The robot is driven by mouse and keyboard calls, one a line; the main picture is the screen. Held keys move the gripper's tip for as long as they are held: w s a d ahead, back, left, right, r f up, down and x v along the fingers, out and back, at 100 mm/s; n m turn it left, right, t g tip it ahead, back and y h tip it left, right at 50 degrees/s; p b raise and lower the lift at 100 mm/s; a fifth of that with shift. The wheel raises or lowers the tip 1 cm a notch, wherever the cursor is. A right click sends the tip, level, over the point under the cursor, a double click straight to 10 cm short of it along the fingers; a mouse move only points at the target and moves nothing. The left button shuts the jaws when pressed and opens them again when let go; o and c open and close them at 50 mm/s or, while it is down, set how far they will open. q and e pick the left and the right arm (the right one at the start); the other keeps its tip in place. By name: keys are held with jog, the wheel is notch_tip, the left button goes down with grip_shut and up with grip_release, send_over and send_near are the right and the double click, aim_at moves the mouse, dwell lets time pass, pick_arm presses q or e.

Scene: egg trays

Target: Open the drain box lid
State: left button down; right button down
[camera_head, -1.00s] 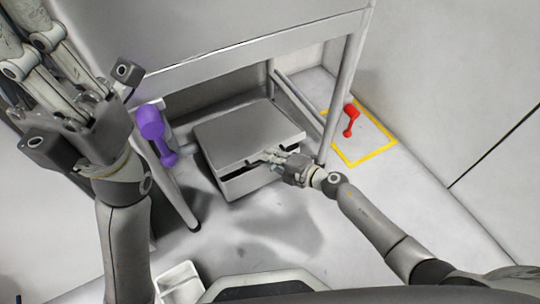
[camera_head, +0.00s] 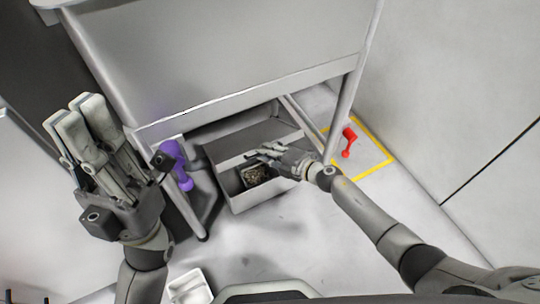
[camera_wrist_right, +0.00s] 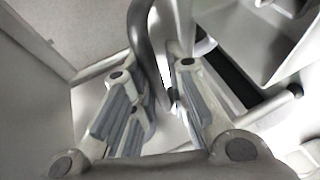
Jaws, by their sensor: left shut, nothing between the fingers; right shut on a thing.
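The grey metal drain box (camera_head: 262,196) stands on the floor under the table. Its lid (camera_head: 240,137) is tilted up at the front, with an open gap below its front edge. A small brown, speckled thing (camera_head: 256,175) shows inside the box. My right gripper (camera_head: 264,154) is at the lid's front edge, shut on the lid. In the right wrist view its fingers (camera_wrist_right: 155,75) are on either side of a dark curved bar. My left gripper (camera_head: 80,115) is shut and empty, raised at the left, away from the box.
The grey table (camera_head: 230,65) and its legs stand over the box. A purple tool (camera_head: 178,165) is at the table's left side. A red tool (camera_head: 348,140) lies in a yellow-outlined square on the right. A white tray (camera_head: 190,284) is at the bottom. The floor before the box is clear.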

jog(key=shift+w+a+r, duration=0.15)
jog(key=shift+w+r, duration=0.4)
jog(key=shift+r, duration=0.25)
jog(key=c, duration=1.5)
grip_release()
jog(key=shift+a+f, duration=0.1)
jog(key=shift+f, duration=0.05)
jog(key=shift+c, duration=0.2)
jog(key=shift+s+f, duration=0.1)
jog(key=shift+s, duration=0.05)
jog(key=shift+s+d, duration=0.2)
jog(key=shift+d, duration=0.2)
jog(key=v, duration=1.1)
